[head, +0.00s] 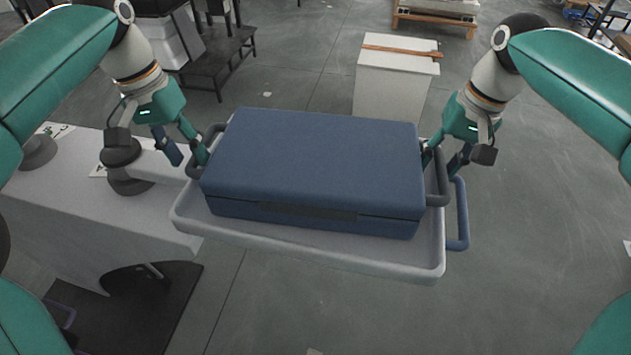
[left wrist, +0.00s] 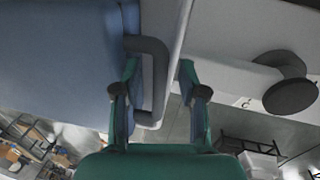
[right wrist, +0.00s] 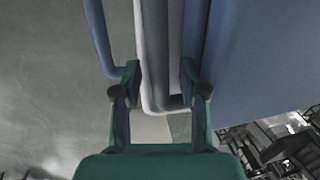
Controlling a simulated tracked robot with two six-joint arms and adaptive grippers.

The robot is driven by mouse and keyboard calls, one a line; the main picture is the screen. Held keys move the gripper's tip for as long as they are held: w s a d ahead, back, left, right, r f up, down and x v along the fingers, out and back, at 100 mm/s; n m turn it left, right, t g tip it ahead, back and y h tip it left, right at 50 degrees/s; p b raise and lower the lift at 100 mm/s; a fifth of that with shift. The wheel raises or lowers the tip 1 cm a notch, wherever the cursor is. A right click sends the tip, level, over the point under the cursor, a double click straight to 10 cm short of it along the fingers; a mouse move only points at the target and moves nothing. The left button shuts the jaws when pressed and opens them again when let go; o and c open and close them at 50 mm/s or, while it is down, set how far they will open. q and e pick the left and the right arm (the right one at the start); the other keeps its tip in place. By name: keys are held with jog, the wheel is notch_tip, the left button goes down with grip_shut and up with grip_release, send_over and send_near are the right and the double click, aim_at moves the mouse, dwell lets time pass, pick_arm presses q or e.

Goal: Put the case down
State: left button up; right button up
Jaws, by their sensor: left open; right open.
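The blue case (head: 315,165) lies flat and closed in the pale grey tray (head: 310,252). It has a dark grey handle at each end, the left one (left wrist: 160,85) and the right one (head: 438,185). My left gripper (head: 186,156) is open at the left handle; in the left wrist view its fingers (left wrist: 157,72) stand either side of the handle's outer bar. My right gripper (head: 444,164) is open at the right handle; in the right wrist view the handle and the tray rim (right wrist: 145,60) lie between its spread fingers (right wrist: 160,75). I cannot tell whether the fingers touch the handles.
A blue handle (head: 460,215) sticks out from the tray's right end. A light table (head: 95,225) with a dark round-based object (head: 125,165) stands at the left. A white cabinet (head: 392,85) stands behind the tray. The floor at the right is clear.

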jog(key=shift+s, duration=0.1)
jog(key=shift+r, duration=0.25)
pick_arm(q)
jog(key=r, duration=0.4)
jog(key=shift+w+a+r, duration=0.1)
jog(key=shift+a+r, duration=0.05)
jog(key=shift+a, duration=0.25)
pick_arm(e)
notch_tip(320, 180, up, 11)
jog(key=d, duration=0.2)
jog(key=shift+s, duration=0.15)
